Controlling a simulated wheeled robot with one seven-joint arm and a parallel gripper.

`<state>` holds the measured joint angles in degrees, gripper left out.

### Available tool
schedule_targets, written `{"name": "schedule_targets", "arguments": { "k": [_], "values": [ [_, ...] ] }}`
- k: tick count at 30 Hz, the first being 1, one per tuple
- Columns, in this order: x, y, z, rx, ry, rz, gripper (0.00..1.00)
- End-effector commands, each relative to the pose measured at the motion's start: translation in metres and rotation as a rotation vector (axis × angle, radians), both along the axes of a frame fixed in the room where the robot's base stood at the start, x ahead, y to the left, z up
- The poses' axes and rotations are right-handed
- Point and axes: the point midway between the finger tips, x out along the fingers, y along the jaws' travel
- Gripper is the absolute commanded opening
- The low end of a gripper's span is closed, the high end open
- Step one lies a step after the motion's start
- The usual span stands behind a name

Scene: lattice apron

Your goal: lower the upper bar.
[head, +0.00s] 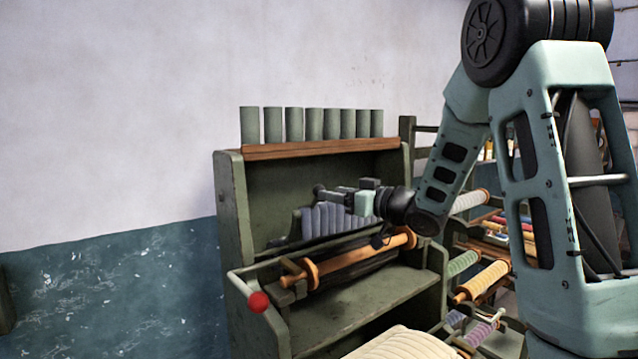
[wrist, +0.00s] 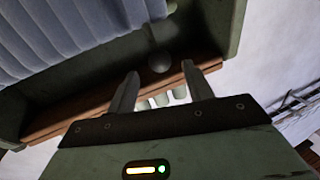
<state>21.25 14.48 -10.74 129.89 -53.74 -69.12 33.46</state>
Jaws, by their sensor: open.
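A green wooden frame (head: 232,205) holds an orange roller (head: 350,262) across its middle. I cannot tell for sure which part is the upper bar. My gripper (head: 325,194) is inside the frame, above the roller and in front of grey-blue pleats (head: 325,220). In the wrist view my gripper (wrist: 160,69) is open, with a grey round knob (wrist: 160,62) showing between its fingertips, seemingly beyond them; contact is unclear.
A brown wooden ledge (head: 320,148) tops the frame, with several grey-green cylinders (head: 293,125) standing on it. A green shelf (head: 365,310) lies below the roller. Spools (head: 482,281) on a rack stand at the right. A cream cushion-like thing (head: 405,345) is in front.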

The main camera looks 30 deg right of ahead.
Motion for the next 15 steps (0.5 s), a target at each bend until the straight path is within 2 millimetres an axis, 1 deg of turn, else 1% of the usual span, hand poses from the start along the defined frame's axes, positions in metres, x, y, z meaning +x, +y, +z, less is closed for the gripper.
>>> {"name": "schedule_targets", "arguments": {
  "k": [1, 6, 10, 15],
  "values": [
    [0.01, 0.004, 0.004, 0.002, 0.001, 0.003, 0.51],
    [0.036, 0.012, 0.003, 0.0, 0.001, 0.002, 0.51],
    [0.048, 0.015, 0.002, 0.001, 0.0, 0.001, 0.51],
    [0.054, 0.017, 0.0, 0.001, 0.0, 0.0, 0.51]
  ]
}}
